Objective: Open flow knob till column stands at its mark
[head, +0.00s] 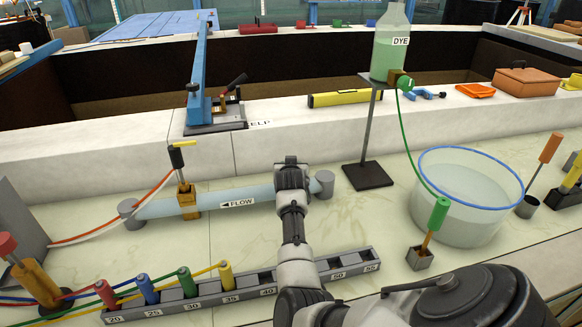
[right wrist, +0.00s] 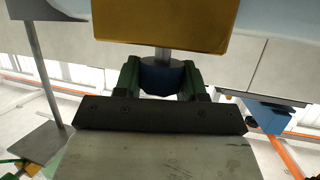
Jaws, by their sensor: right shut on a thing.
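The clear horizontal pipe (head: 160,206) runs along the near bench between two grey end posts, with a FLOW label (head: 238,203) whose arrow points left. My right gripper (head: 291,166) is at the pipe's right part and hides what is behind it in the head view. In the right wrist view, its fingers (right wrist: 161,80) are shut on a dark blue knob (right wrist: 160,76), one on each side. A metal stem joins the knob to a brass block (right wrist: 165,22). I cannot make out a column or its mark. My left gripper is not in view.
A numbered grey rack (head: 257,287) holding several coloured plugs lies in front of the pipe. A dye bottle (head: 390,45) on a stand and a clear water basin (head: 464,198) are right of my arm. A brass fitting (head: 188,199) sits on the pipe's left part.

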